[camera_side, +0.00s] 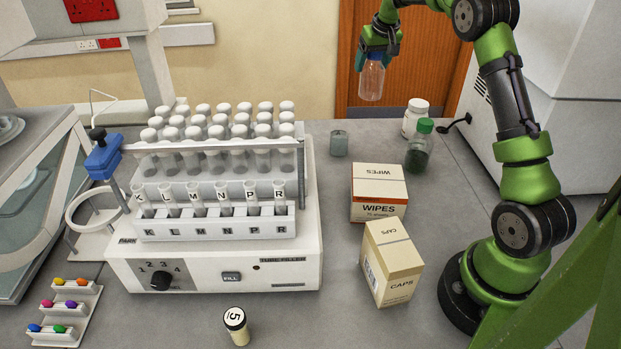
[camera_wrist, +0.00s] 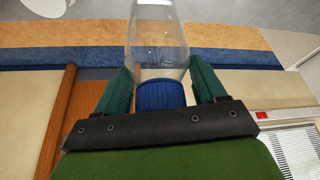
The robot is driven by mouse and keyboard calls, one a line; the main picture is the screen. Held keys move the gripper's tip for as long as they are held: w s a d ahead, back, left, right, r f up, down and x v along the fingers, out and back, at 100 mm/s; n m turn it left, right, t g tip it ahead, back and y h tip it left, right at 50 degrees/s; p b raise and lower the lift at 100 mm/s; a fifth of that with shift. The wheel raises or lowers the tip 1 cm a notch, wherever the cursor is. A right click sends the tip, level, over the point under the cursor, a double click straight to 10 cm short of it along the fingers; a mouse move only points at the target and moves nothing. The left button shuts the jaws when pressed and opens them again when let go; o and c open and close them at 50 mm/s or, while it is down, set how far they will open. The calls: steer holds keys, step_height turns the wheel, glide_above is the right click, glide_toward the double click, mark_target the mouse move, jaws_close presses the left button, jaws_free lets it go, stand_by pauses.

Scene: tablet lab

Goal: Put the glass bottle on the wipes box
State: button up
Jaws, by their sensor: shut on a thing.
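A clear glass bottle (camera_side: 371,80) with a blue cap is held high above the back of the bench. It hangs roughly upright below my gripper (camera_side: 378,50), base down. In the wrist view my gripper's green fingers (camera_wrist: 160,74) close on either side of the bottle (camera_wrist: 157,38) near its blue cap. The wipes box (camera_side: 378,206) is white and orange, marked WIPES, and stands on the bench well below and in front of the bottle. Its top looks bare.
A caps box (camera_side: 392,270) stands just in front of the wipes box. A small grey-green jar (camera_side: 339,144), a white bottle (camera_side: 414,120) and a green-capped bottle (camera_side: 418,152) stand behind it. The tube filler (camera_side: 215,270) with its racks fills the left.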

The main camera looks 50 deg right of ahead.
steer(key=s+a+r+n, duration=0.1)
steer(key=s+a+r, duration=0.4)
steer(key=a, duration=0.3)
steer(key=s+a+r+n, duration=0.1)
steer(key=s+a+r, duration=0.45)
steer(key=a, duration=0.35)
steer(key=s+a+f, duration=0.4)
steer(key=s+a, duration=0.3)
steer(key=s, duration=0.1)
step_height(320, 180, down, 10)
steer(key=s+a, duration=0.1)
steer(key=shift+s+t+y, duration=0.15)
steer(key=shift+t+y, duration=0.15)
steer(key=shift+y, duration=0.1)
steer(key=shift+f, duration=0.15)
